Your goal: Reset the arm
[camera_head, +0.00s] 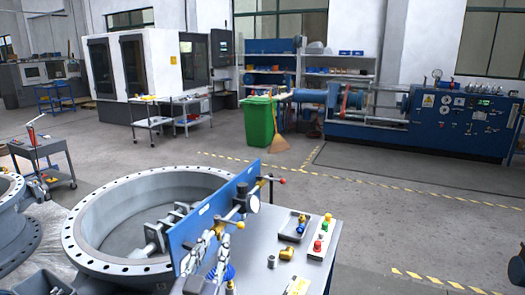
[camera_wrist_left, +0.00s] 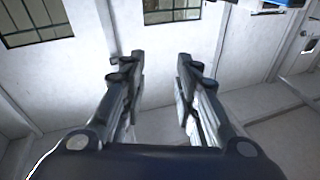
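My left gripper (camera_head: 214,242) is at the bottom centre of the head view, in front of the lower edge of a blue panel (camera_head: 212,218). Its two grey fingers point upward and stand apart. In the left wrist view the same gripper (camera_wrist_left: 158,72) shows two parallel fingers with a clear gap and nothing between them; beyond them is only the white wall with windows. My right gripper does not show in either view.
The blue panel carries brass piping, a round gauge (camera_head: 253,204) and a red-knobbed lever. On the workbench right of it are a dark tray (camera_head: 293,224), a button box (camera_head: 321,239) and a brass fitting (camera_head: 287,253). A large flanged ring (camera_head: 95,262) stands left. Open floor lies beyond.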

